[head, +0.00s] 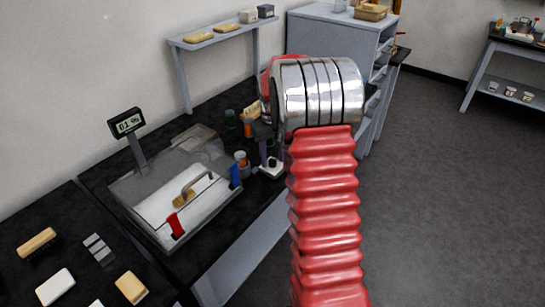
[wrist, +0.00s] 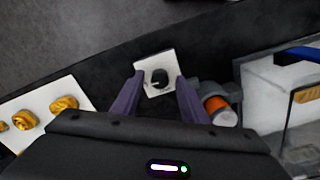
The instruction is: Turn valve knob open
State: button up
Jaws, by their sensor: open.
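The valve knob (wrist: 159,77) is a small round black knob on a white square plate (wrist: 147,62), on the black bench top. In the head view the white plate (head: 272,169) shows, with the knob hard to make out. My gripper (wrist: 160,80) has two purple fingers, spread apart. In the wrist view its fingertips lie on the left and right of the knob, with a gap on each side. In the head view my gripper (head: 271,163) is just over the plate. I cannot tell the exact height of the fingertips above the knob.
A jar with an orange band (wrist: 217,108) stands close to the right finger. A clear case (head: 150,195) with blue and red handles is left of the plate in the head view. A white board with golden pieces (wrist: 40,117) lies left in the wrist view.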

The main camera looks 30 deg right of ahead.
aim_at(272, 159)
jog(key=shift+r, duration=0.1)
notch_tip(272, 159, up, 14)
jog(key=shift+f, duration=0.25)
dwell(0.6)
